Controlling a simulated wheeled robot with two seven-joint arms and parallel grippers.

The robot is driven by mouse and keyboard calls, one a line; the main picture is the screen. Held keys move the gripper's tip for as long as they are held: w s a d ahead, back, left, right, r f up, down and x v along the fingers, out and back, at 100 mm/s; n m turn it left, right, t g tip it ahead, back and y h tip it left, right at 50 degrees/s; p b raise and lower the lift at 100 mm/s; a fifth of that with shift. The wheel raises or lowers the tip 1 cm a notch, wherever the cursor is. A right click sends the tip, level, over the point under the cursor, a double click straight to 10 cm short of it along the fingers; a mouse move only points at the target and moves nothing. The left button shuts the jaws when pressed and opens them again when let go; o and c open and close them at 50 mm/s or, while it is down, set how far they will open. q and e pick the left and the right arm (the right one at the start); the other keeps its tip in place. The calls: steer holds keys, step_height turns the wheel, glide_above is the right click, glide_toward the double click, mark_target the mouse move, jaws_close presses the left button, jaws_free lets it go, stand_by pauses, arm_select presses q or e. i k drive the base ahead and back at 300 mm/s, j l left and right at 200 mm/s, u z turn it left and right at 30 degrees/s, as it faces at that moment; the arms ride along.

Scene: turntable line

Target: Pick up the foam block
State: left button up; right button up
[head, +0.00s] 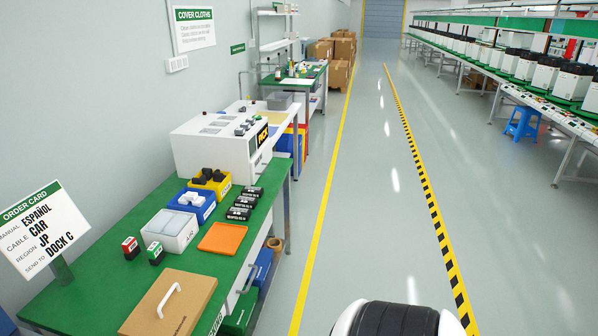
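I cannot make out a foam block for certain in the head view. The green-topped workbench (95,285) on the left carries a closed cardboard box (172,308) with a white handle, an empty-looking orange tray (222,238) and a pale, translucent-looking bin (170,230). Behind these are a blue bin (190,206) with white items and a yellow bin (211,181) with dark items. Neither of my grippers is in view.
An order card (38,230) stands at the bench's left end. Several black labelled boxes (242,204) lie right of the bins, and a white machine (218,150) stands beyond. The grey aisle floor (350,200) is clear; a blue stool (522,122) stands by the right-hand line.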

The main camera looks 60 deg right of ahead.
mark_target(218, 177)
steer(key=z, duration=1.55)
steer(key=i+l+u, duration=0.15)
steer(key=i+l, duration=0.35)
steer(key=i+l+u, duration=0.1)
steer(key=i+l, duration=0.45)
steer(key=i+l+u, duration=0.15)
steer(key=i+l, duration=0.35)
steer(key=i+l+u, duration=0.15)
steer(key=i+l, duration=0.3)
steer(key=l, duration=0.35)
